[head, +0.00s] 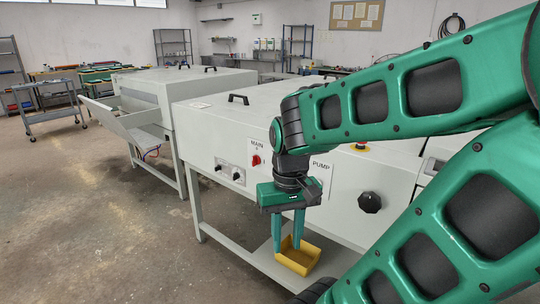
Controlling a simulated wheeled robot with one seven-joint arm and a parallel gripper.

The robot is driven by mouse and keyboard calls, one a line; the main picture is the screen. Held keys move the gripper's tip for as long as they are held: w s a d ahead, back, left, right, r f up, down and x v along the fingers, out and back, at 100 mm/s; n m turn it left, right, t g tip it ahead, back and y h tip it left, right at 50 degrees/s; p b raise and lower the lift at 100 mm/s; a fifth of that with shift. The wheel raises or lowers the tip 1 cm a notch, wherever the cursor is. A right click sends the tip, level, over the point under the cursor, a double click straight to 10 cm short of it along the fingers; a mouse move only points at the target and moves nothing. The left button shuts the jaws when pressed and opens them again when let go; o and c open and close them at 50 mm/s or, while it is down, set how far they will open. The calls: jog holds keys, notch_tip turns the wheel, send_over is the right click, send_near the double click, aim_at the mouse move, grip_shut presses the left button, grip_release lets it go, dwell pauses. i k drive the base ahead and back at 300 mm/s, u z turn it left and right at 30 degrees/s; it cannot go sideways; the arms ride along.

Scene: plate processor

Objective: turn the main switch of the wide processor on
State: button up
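The wide processor (215,125) is the large light grey machine in front of me. Its main switch (256,160) is a small red rotary switch under a label reading MAIN, on the front panel. The switch is too small to tell which way it is turned. My gripper (288,246) points down in front of the panel, below and to the right of the switch and apart from it. Its two green fingers are spread with a gap between them and nothing held. Nothing covers the switch, but my arm hides part of the machine to its right.
A black knob (370,202) sits right of the PUMP label (320,166). An emergency stop (361,146) is above it. A yellow bin (306,262) stands on the lower shelf below my gripper. Open floor (90,215) lies left.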

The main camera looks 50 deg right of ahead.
aim_at(255, 160)
jog(key=z, duration=0.5)
jog(key=i, duration=0.85)
jog(key=z, duration=0.55)
